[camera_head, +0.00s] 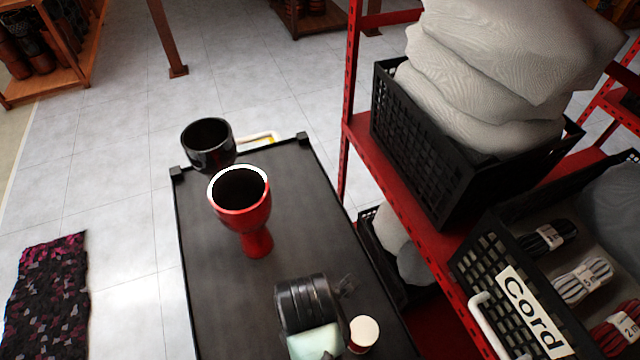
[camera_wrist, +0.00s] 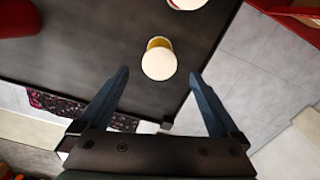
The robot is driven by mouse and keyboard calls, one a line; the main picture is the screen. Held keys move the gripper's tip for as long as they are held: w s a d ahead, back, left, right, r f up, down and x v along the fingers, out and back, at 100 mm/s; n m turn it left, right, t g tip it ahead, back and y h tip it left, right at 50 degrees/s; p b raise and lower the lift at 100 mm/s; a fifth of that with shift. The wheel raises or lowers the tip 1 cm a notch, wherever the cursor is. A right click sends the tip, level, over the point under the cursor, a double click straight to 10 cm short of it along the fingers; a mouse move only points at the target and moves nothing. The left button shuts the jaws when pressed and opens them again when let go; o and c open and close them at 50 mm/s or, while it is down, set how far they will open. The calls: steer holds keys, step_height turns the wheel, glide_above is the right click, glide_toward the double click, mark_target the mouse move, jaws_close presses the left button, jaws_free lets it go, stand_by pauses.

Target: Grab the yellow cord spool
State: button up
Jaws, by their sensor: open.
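The yellow cord spool (camera_wrist: 158,62) stands on the black cart top (camera_wrist: 95,35), in the upper middle of the wrist view. Its round white end faces the camera, and a yellow strip of its side shows above it. My gripper (camera_wrist: 159,74) is open, with one dark blue finger on each side below the spool. The spool lines up with the gap between the fingertips, and nothing is held. In the head view I cannot make out the yellow spool; my black wrist and pale arm part cover the lower part of the cart.
A red-sided spool with a white top (camera_head: 363,335) stands close to my arm. A red goblet drum (camera_head: 243,205) and a black drum (camera_head: 210,147) are farther along the cart (camera_head: 205,290). A red shelf (camera_head: 385,165) with black crates (camera_head: 425,150) borders the right.

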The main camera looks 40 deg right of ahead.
steer(key=f, duration=0.6)
steer(key=shift+s+a+f+p, duration=0.2)
steer(key=shift+a+f+p, duration=0.15)
steer(key=shift+w+a+f+p, duration=0.1)
steer(key=shift+f+p, duration=0.2)
steer(key=shift+f, duration=1.15)
steer(key=shift+w+f+p, duration=0.1)
steer(key=shift+f+p, duration=0.2)
steer(key=shift+f, duration=1.1)
steer(key=c, duration=1.4)
steer(key=shift+r, duration=0.15)
